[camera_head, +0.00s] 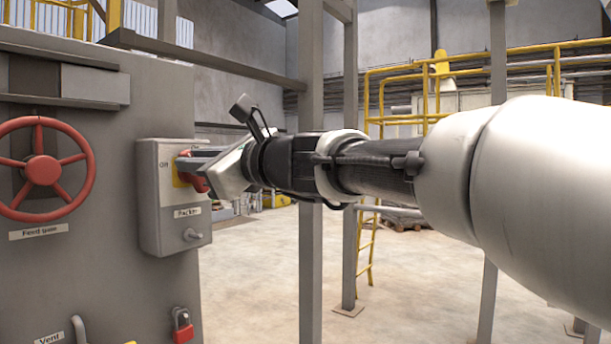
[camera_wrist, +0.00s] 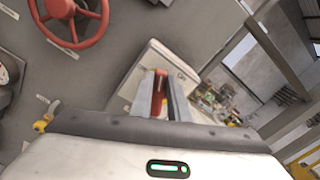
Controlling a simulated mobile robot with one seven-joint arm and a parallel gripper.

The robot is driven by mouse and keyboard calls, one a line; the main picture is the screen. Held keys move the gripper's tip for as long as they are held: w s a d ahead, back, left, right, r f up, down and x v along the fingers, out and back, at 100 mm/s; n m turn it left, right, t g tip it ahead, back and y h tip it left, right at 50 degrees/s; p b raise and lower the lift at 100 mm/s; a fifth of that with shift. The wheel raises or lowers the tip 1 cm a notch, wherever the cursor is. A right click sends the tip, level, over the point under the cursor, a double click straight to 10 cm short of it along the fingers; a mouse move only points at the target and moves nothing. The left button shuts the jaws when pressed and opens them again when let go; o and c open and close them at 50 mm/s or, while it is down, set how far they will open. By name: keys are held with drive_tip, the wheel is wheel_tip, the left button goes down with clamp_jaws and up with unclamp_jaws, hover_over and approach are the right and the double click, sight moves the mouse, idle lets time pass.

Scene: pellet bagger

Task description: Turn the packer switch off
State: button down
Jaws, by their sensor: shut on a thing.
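The packer switch is a red handle (camera_head: 191,172) on a yellow plate, on the front of a grey switch box (camera_head: 165,240) labelled "Packer". My gripper (camera_head: 190,165) reaches in from the right and is shut on the red handle. In the wrist view the red handle (camera_wrist: 159,92) shows between the two fingers of my gripper (camera_wrist: 160,88). The fingers hide part of the handle, so its exact angle is hard to tell.
A red handwheel (camera_head: 42,169) labelled "Feed gate" is on the panel left of the box. A small toggle (camera_head: 192,234) sits below the switch. A red padlock (camera_head: 182,326) and a "Vent" handle (camera_head: 78,330) are lower down. Grey posts (camera_head: 310,250) stand behind my arm.

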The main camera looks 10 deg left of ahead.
drive_tip(key=n+b, duration=0.2)
drive_tip(key=f+n+b, duration=0.1)
drive_tip(key=n+b, duration=0.1)
drive_tip(key=f+n+b, duration=0.1)
drive_tip(key=n+b, duration=0.2)
drive_tip(key=shift+s+a+f, duration=0.2)
drive_tip(key=shift+f, duration=0.05)
drive_tip(key=n+b, duration=0.2)
drive_tip(key=n, duration=0.1)
drive_tip(key=shift+s+f+b, duration=0.1)
drive_tip(key=shift+f+b, duration=0.05)
drive_tip(key=shift+b, duration=0.2)
drive_tip(key=shift+n+b, duration=0.65)
drive_tip(key=shift+n, duration=0.35)
drive_tip(key=shift+r, duration=0.2)
drive_tip(key=c, duration=1.7)
unclamp_jaws()
